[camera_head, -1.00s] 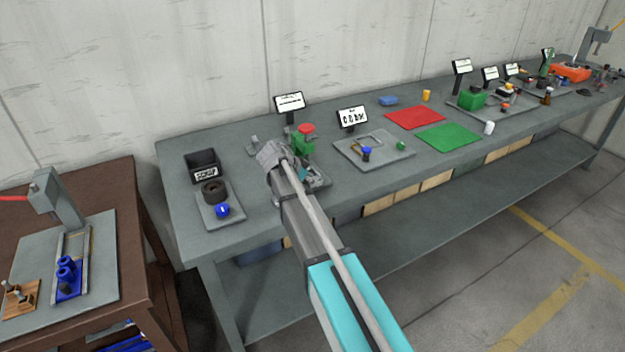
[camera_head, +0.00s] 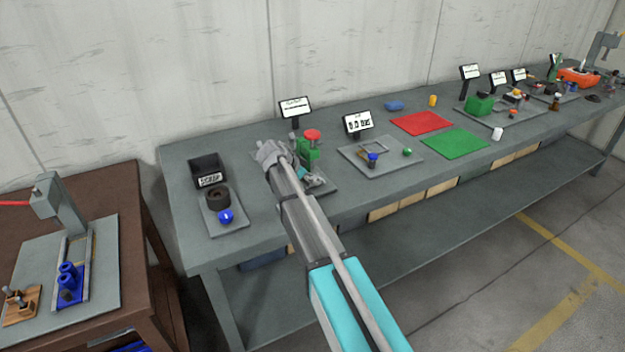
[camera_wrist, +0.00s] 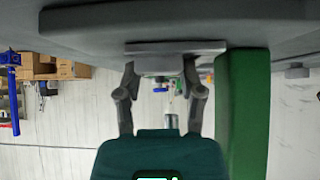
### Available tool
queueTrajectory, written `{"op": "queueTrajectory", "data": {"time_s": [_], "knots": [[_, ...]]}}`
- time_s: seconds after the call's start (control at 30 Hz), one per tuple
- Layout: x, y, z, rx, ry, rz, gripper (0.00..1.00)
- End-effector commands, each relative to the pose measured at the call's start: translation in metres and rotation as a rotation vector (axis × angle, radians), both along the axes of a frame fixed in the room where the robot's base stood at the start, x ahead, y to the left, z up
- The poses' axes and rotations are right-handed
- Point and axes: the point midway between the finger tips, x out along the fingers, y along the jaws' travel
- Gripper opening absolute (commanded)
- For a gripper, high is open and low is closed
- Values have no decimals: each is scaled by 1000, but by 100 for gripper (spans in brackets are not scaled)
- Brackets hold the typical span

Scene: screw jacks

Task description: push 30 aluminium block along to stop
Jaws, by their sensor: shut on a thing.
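My gripper (camera_wrist: 160,72) is in the wrist view, its two fingers closed against a thin grey piece (camera_wrist: 205,46) across their tips. This may be the aluminium block; its 30 marking cannot be read. In the head view my arm covers much of the station with the green screw jack (camera_head: 307,150) and its red top (camera_head: 312,134). A green upright (camera_wrist: 243,110) stands right of the fingers in the wrist view. The stop cannot be made out.
The station plate (camera_head: 326,188) lies on the grey bench, with a sign (camera_head: 296,107) behind it. Another tray (camera_head: 400,160) and red (camera_head: 421,123) and green mats (camera_head: 454,143) are to the right.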

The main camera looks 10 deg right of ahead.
Motion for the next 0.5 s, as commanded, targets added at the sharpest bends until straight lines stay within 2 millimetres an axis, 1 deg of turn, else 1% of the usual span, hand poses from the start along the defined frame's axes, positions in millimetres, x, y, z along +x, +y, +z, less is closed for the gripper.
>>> {"op": "queueTrajectory", "data": {"time_s": [0.03, 0.43, 0.47, 0.5], "knots": [[9, 3, 1, -1, -13, 11, 0], [15, 4, 2, -5, -17, 11, 1], [15, 4, 2, -5, -17, 11, 53], [15, 4, 2, -5, -17, 11, 60]]}}
